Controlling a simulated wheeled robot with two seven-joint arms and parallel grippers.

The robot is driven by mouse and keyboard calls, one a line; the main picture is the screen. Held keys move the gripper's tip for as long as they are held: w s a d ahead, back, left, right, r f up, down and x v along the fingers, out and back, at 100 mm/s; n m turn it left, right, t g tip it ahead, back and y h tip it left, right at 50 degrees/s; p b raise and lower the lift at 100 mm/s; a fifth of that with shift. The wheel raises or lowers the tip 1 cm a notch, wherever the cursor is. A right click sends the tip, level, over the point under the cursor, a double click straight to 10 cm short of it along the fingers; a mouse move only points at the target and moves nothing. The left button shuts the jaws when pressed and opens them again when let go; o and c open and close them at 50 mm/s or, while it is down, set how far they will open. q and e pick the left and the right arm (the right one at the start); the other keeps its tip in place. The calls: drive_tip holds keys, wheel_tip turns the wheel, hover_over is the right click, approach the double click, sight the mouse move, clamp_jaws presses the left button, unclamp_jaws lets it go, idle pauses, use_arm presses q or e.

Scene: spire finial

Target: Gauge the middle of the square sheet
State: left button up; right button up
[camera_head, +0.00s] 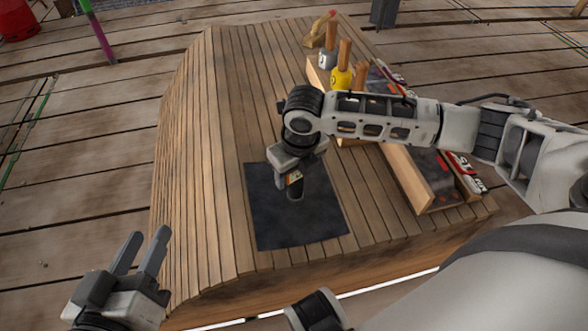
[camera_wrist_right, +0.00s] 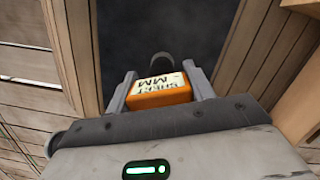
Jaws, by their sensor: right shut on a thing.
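The square sheet (camera_head: 270,222) is dark grey and lies flat on the slatted wooden bench in the head view. It also shows dark in the right wrist view (camera_wrist_right: 200,35). My right gripper (camera_head: 293,180) is over the middle of the sheet. It is shut on an orange gauge (camera_wrist_right: 158,95) with dark lettering, held between both fingers in the right wrist view. A dark round tip (camera_wrist_right: 162,62) shows just beyond the gauge. I cannot tell whether it touches the sheet. My left gripper (camera_head: 140,252) is open and empty, off the bench's left side.
A wooden tray (camera_head: 408,180) stands on the bench's right side, partly behind my right arm. A yellow bottle (camera_head: 341,78) and other wooden-handled tools are at the back. Bare slats (camera_head: 195,150) lie left of the sheet.

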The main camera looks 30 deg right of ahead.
use_arm(q)
drive_tip(key=shift+r+p, duration=0.35)
drive_tip(key=shift+r, duration=0.1)
use_arm(e)
drive_tip(key=shift+f, duration=0.1)
idle(0.7)
drive_tip(key=shift+s, duration=0.1)
idle(0.9)
